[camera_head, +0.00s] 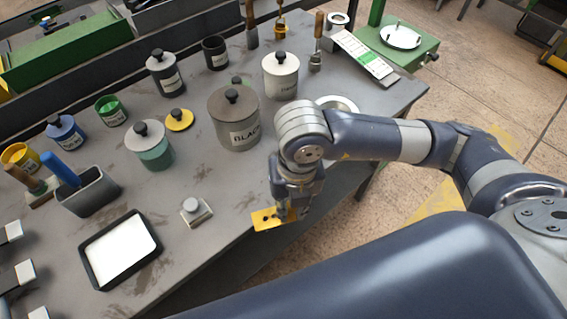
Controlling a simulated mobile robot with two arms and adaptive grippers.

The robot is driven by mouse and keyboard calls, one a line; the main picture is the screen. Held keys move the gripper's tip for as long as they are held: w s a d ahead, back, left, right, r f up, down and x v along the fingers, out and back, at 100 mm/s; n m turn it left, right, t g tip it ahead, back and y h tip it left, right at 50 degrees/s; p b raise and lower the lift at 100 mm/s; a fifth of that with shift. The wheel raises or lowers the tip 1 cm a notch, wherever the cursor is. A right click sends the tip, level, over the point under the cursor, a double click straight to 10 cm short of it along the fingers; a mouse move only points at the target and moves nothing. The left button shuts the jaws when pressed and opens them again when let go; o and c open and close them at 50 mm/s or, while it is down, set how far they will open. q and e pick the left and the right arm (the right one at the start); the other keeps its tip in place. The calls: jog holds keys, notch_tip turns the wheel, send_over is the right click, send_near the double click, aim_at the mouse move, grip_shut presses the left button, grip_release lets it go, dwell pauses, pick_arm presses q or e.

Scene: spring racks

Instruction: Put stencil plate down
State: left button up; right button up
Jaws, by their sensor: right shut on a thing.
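The stencil plate (264,218) is a small flat yellow plate with dark marks. My right gripper (287,213) is shut on it and holds it at the front edge of the grey table (215,248). I cannot tell whether the plate touches the tabletop. Part of the plate is hidden behind the fingers. My left gripper is not clearly in view; only some grey and white parts show at the lower left edge.
A black tray with a white pad (88,262) and a small block with a knob (193,208) lie to the left. A large pot labelled BLACK (233,120) and several lidded pots stand behind. Bare tabletop lies between the block and the large pot.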

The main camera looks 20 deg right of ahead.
jog(key=w+d+p, duration=0.1)
jog(key=w, duration=0.3)
jog(key=w+d+f+p, duration=0.1)
jog(key=w+d, duration=0.1)
jog(key=w, duration=0.2)
jog(key=w+d+p, duration=0.1)
jog(key=w+d, duration=0.1)
jog(key=w, duration=0.3)
jog(key=shift+f, duration=0.15)
notch_tip(320, 180, down, 3)
jog(key=shift+r+p, duration=0.1)
jog(key=shift+p, duration=0.9)
jog(key=shift+f, duration=0.35)
jog(key=o, duration=0.9)
jog(key=shift+f, duration=0.1)
